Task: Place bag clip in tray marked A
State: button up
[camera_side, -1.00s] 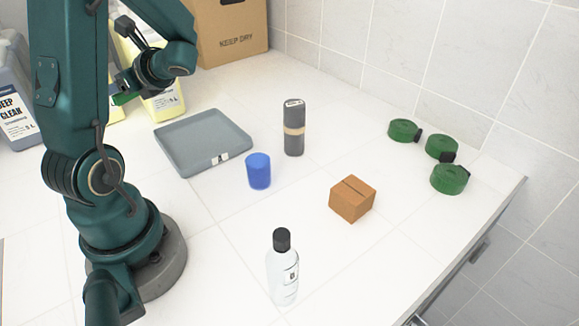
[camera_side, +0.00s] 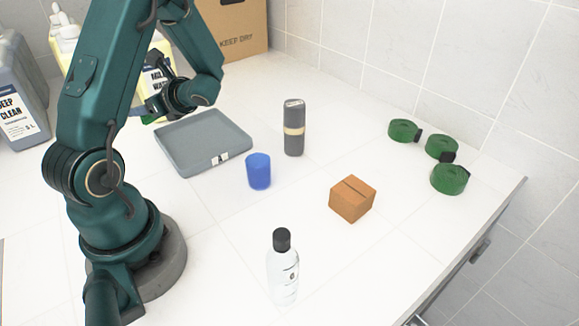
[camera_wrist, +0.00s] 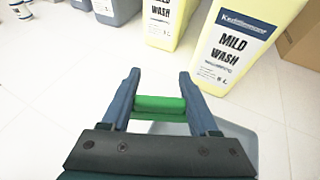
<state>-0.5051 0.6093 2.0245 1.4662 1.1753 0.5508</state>
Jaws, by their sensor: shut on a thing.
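The bag clip is a green bar (camera_wrist: 160,104) held between the two blue fingers of my gripper (camera_wrist: 158,100) in the wrist view. In the side view my gripper (camera_side: 152,112) is above the table at the left back corner of the tray, and only a sliver of green shows at it. The grey tray (camera_side: 205,140) lies flat and looks empty, with a small white label on its front wall whose letter is hard to read. Part of the tray (camera_wrist: 240,135) also shows below and right of the clip in the wrist view.
Large jugs, including a yellow Mild Wash one (camera_wrist: 235,40), stand behind my gripper. A blue cup (camera_side: 258,171) and a dark grey bottle (camera_side: 294,128) stand right of the tray. A brown box (camera_side: 352,199), a clear bottle (camera_side: 284,270) and green tape rolls (camera_side: 442,147) are farther off.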

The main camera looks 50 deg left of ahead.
send_over(192, 136)
notch_tip(192, 136, down, 5)
jog(key=shift+r, duration=0.1)
jog(key=shift+f, duration=2.05)
jog(key=o, duration=1.3)
jog(key=shift+f, duration=0.1)
